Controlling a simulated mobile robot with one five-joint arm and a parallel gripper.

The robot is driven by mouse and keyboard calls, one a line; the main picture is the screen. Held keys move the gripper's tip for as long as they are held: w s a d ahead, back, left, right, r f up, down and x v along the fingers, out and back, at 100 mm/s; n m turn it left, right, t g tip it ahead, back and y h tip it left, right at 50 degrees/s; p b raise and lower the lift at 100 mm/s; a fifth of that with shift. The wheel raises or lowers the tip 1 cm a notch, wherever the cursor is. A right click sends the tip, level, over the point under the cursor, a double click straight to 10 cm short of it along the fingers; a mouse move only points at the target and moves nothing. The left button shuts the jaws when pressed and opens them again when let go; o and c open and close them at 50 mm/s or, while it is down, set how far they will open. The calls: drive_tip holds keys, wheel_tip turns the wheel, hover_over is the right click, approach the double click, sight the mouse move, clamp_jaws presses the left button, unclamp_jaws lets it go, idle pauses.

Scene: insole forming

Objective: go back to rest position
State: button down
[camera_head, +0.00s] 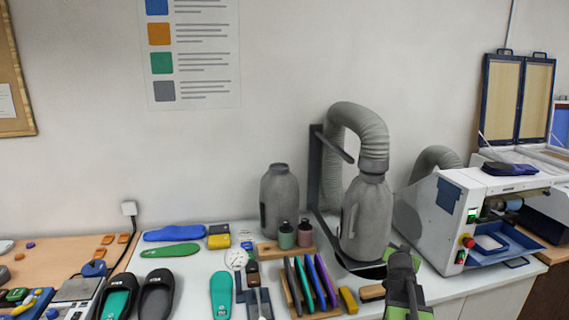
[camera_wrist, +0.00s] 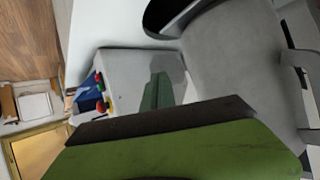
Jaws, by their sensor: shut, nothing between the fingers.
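My gripper (camera_head: 402,268) shows in the head view at the lower right, dark with green parts, over the front of the white table (camera_head: 205,290). It is shut and holds nothing. It is in front of the grey bottle-shaped extractor (camera_head: 366,215) and right of the rack of coloured sheets. In the wrist view a green and black part of my gripper (camera_wrist: 180,125) crosses the lower picture and hides what lies behind it.
The white machine (camera_head: 445,215) with a red button stands to the right. A rack of coloured sheets (camera_head: 310,285), a yellow block (camera_head: 348,300), two small bottles (camera_head: 286,236) and several insoles (camera_head: 221,295) lie left of my gripper.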

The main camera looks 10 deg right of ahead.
drive_tip(key=s+a+f+n+g+y, duration=0.1)
drive_tip(key=a+f+n+g+y, duration=0.1)
drive_tip(key=a, duration=0.8)
drive_tip(key=s+a+f+n+g+y, duration=0.1)
drive_tip(key=a+f, duration=0.4)
drive_tip(key=a, duration=0.5)
drive_tip(key=s+a+f+n+g+y, duration=0.2)
drive_tip(key=s+a+f+n+y, duration=0.1)
drive_tip(key=a, duration=0.7)
drive_tip(key=shift+f+g, duration=0.3)
drive_tip(key=shift+f, duration=0.05)
drive_tip(key=s+a+f+n+g+y, duration=0.25)
drive_tip(key=s+a, duration=0.35)
drive_tip(key=a, duration=0.4)
drive_tip(key=s+f+g+b, duration=0.1)
drive_tip(key=s+f+b, duration=0.2)
drive_tip(key=f+b, duration=3.15)
wheel_tip(320, 180, up, 28)
drive_tip(key=p, duration=2.7)
drive_tip(key=shift+a+r+n+h, duration=0.2)
drive_tip(key=shift+a+n+h, duration=0.15)
drive_tip(key=shift+a+h, duration=0.1)
drive_tip(key=shift+s+r+p, duration=0.1)
drive_tip(key=shift+p, duration=0.25)
